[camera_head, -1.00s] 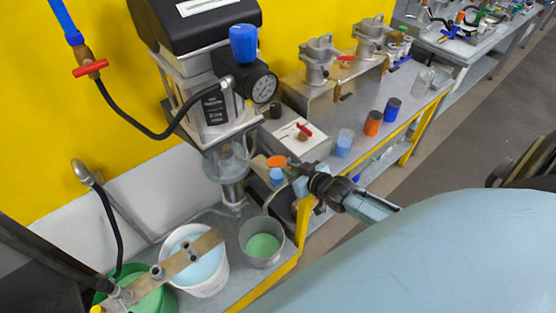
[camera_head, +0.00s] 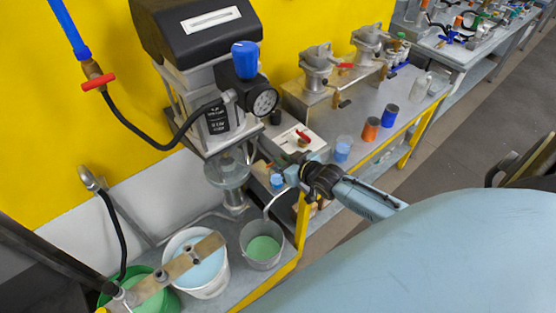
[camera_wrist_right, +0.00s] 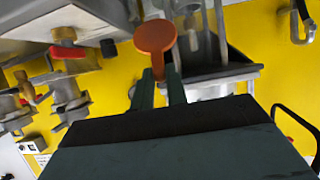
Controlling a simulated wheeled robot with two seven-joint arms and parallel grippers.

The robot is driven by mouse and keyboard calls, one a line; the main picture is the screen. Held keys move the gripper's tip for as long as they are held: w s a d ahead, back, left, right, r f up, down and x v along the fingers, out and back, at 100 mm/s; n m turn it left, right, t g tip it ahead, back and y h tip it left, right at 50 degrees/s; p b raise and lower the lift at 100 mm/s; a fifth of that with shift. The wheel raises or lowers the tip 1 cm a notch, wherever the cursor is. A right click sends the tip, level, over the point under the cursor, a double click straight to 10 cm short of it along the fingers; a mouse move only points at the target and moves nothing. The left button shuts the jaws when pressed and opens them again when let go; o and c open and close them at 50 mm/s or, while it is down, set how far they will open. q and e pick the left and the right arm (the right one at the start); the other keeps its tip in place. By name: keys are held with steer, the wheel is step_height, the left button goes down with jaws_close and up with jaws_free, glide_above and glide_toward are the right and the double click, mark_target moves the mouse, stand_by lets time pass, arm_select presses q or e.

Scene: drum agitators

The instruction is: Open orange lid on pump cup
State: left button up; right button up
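The orange lid (camera_wrist_right: 155,36) shows in the right wrist view as a round disc just beyond my right fingertips (camera_wrist_right: 160,82). A narrow part below the disc runs down between the two close fingers, and they appear shut on it. In the head view my right gripper (camera_head: 280,171) reaches left beside the pump machine, over a small blue cup (camera_head: 277,181). Whether the lid still touches the pump cup cannot be told. My left gripper is not in view.
The pump machine with its gauge (camera_head: 264,101) stands close to the gripper. A grey pot with green liquid (camera_head: 262,246) and a white bucket (camera_head: 196,284) stand below. An orange cup (camera_head: 371,129) and a blue cup (camera_head: 390,115) are on the bench to the right.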

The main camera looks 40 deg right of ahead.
steer(key=shift+w+r, duration=0.1)
steer(key=shift+w, duration=0.05)
steer(key=shift+w+r, duration=0.3)
steer(key=shift+w, duration=0.4)
steer(key=shift+w+r, duration=0.3)
steer(key=shift+w, duration=0.55)
steer(key=shift+w+a+r+b, duration=0.1)
steer(key=shift+w+b, duration=0.25)
steer(key=shift+w, duration=0.4)
steer(key=shift+w+a+r+b, duration=0.1)
steer(key=shift+w+b, duration=0.25)
steer(key=shift+w, duration=0.35)
steer(key=b+x, duration=0.2)
steer(key=x, duration=0.1)
steer(key=shift+w+r, duration=0.15)
steer(key=shift+r, duration=0.05)
